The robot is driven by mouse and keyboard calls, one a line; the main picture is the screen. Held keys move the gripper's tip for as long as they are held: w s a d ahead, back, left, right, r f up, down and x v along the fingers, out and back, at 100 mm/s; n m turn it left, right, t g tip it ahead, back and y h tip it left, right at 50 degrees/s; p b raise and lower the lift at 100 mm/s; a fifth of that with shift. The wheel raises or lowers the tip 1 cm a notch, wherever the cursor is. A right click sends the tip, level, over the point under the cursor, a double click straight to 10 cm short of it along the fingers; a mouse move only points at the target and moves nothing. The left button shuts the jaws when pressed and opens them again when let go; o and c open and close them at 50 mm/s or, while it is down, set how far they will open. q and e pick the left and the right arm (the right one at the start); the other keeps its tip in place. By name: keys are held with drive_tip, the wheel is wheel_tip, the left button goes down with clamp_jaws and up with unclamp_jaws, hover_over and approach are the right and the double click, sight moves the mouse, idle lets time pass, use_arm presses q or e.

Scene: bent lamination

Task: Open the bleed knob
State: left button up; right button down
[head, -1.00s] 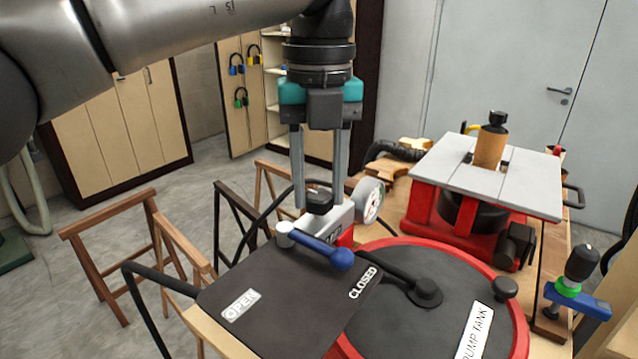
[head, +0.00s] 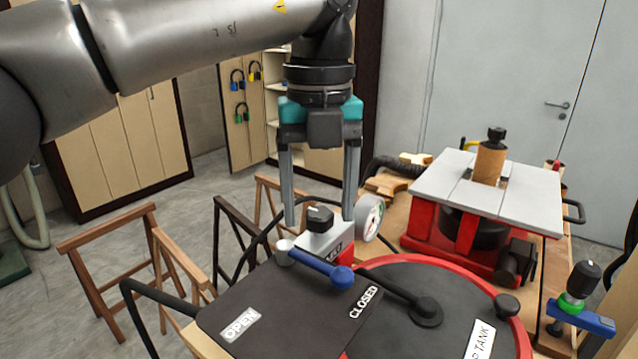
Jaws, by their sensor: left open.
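A small black knob (head: 320,216) with a pale mark on top sits on a white and red block (head: 328,242), beside a round gauge (head: 369,218). I cannot read a label naming it the bleed knob. My left gripper (head: 319,217) points straight down, with its fingers spread wide. In the head view one finger is on each side of the knob, with visible gaps. I cannot tell the exact depth between fingers and knob. My right gripper is not in view.
A blue-handled lever (head: 322,267) lies in front, near the CLOSED label (head: 364,302); an OPEN label (head: 240,325) is left. The red-rimmed dump tank lid (head: 440,300) is at right. A valve (head: 580,295) and a table-topped red machine (head: 490,190) stand farther right.

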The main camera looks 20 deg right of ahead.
sight(319, 212)
use_arm(q)
wheel_tip(319, 212, up, 15)
drive_tip(key=p, duration=0.4)
drive_tip(key=shift+r, duration=0.15)
idle(0.3)
